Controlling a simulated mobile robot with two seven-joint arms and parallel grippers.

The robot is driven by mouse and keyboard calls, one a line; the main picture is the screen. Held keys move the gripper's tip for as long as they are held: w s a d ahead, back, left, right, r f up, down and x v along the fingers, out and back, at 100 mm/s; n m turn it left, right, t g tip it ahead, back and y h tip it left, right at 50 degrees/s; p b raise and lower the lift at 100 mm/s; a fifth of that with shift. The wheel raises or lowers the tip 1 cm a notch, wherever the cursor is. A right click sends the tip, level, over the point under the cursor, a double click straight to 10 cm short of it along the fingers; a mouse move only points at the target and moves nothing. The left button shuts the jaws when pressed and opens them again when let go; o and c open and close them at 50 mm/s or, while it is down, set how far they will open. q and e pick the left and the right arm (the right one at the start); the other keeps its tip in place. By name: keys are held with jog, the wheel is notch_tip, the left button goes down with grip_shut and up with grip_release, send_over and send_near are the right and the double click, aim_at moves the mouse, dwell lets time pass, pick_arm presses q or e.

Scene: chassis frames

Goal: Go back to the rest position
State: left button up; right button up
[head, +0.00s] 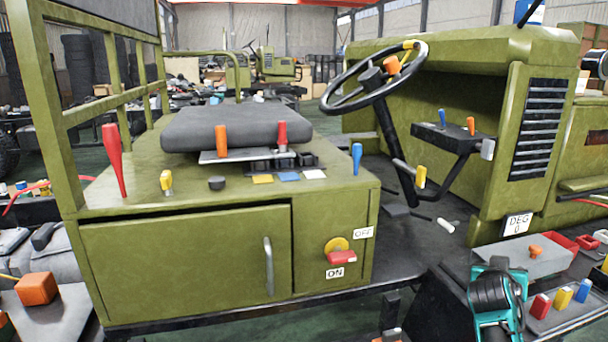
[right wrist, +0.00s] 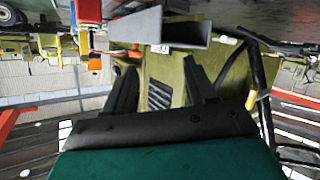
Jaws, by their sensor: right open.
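My right gripper (right wrist: 160,78) shows in the right wrist view with its two dark fingers spread apart and nothing between them. Beyond the fingers is an olive-green panel with a dark slatted vent, and the view looks turned over. In the head view a teal and black part of my right arm stands at the bottom right, in front of the green vehicle chassis (head: 190,265). The fingers cannot be made out there. My left gripper is in neither view.
A red rotary switch (head: 341,257) sits between OFF and ON labels. A black steering wheel (head: 373,78) and a grey seat (head: 235,127) are above.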

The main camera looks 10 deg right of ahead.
jog(key=s+a+f+n+t+y+p, duration=0.1)
jog(key=s+a+f+n+t+y, duration=0.1)
jog(key=s+a+f+n+y, duration=0.4)
jog(key=s+a+f+n+t+y, duration=0.1)
jog(key=s+a+f, duration=0.1)
jog(key=a+f, duration=0.7)
jog(key=s+a+f+n+y, duration=0.1)
jog(key=s+a+y, duration=0.2)
jog(key=s+a, duration=0.4)
jog(key=s+a+f+n+g+y+p, duration=0.1)
jog(key=s+a+f+y, duration=0.1)
jog(key=s+a, duration=0.5)
jog(key=shift+a+n+y, duration=0.3)
jog(key=shift+a+y, duration=0.1)
jog(key=shift+a, duration=0.85)
jog(key=shift+s, duration=0.1)
